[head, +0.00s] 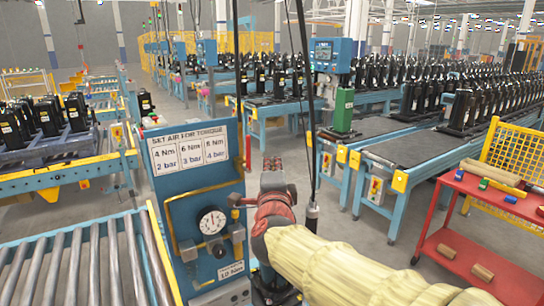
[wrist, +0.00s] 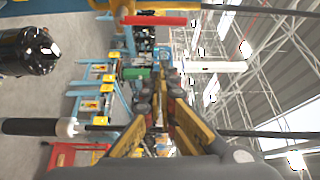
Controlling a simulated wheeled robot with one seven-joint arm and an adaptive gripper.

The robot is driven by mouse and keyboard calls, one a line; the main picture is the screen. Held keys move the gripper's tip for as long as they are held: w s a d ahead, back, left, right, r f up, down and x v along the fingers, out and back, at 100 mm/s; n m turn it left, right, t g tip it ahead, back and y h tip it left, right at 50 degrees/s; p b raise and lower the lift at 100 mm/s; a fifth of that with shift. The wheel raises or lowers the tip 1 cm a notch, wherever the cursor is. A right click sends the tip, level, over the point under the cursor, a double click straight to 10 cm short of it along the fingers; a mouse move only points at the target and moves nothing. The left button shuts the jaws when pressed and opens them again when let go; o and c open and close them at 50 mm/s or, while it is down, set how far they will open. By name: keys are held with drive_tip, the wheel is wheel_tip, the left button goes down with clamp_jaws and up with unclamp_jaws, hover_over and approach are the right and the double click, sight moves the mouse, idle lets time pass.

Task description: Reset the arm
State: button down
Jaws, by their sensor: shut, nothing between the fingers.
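My arm, in a pale yellow sleeve, reaches in from the bottom right of the head view. My gripper (head: 272,172) points away, just right of the blue air panel (head: 190,165) with its pressure gauge (head: 212,220). In the wrist view my gripper (wrist: 159,92) shows its yellow and black fingers brought together, with nothing seen between them. It is held up in the air. Whether the arm or gripper touches the panel's fittings cannot be told from the head view.
A dark hanging cable with a tool (head: 312,212) is close right of my gripper. A roller conveyor (head: 90,265) is at lower left, a red cart (head: 475,235) at right. Benches with black compressors (head: 480,105) stand behind. Open floor (head: 375,245) shows between cart and panel.

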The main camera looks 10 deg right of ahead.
drive_tip(key=shift+s+a, duration=0.2)
drive_tip(key=shift+s, duration=0.45)
